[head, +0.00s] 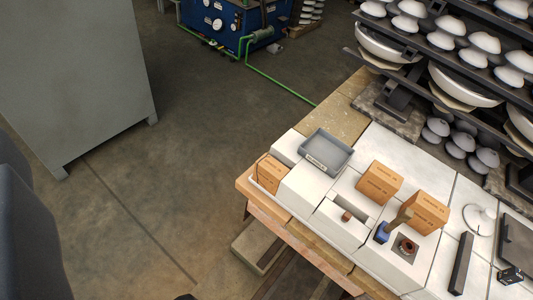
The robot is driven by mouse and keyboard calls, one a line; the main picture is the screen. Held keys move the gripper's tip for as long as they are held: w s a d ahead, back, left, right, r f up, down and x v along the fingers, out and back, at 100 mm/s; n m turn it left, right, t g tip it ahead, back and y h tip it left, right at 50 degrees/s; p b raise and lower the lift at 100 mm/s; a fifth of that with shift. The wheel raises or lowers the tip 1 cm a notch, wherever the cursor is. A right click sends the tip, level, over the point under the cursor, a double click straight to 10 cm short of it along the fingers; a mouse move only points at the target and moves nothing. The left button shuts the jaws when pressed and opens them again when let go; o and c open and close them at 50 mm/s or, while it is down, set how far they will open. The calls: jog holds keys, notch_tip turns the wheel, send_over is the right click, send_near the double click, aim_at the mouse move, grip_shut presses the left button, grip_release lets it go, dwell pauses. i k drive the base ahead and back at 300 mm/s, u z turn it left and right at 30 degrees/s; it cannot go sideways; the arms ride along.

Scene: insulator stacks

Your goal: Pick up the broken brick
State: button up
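Three orange-tan bricks are on the white block-topped bench (395,265). The left brick (269,173) sits at the bench's near left corner and has a thin dark line down its face, perhaps a crack. The middle brick (380,182) and the right brick (427,212) stand close together, with small dark print on their sides and no clear break. I cannot tell for certain which brick is broken. I do not see my gripper's fingers; only dark shapes, possibly mine, show at the left and bottom edges.
A grey tray (327,152) lies right of the left brick. A dark bar (461,264) lies farther right. Insulator racks (440,75) rise behind. A grey cabinet (75,75) stands left; floor between is clear.

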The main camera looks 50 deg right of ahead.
aim_at(268, 172)
jog(key=z, duration=0.6)
jog(key=i, duration=1.2)
jog(key=z, duration=0.8)
jog(key=k, duration=0.65)
jog(key=z, duration=0.15)
jog(key=i, duration=0.75)
jog(key=u, duration=0.15)
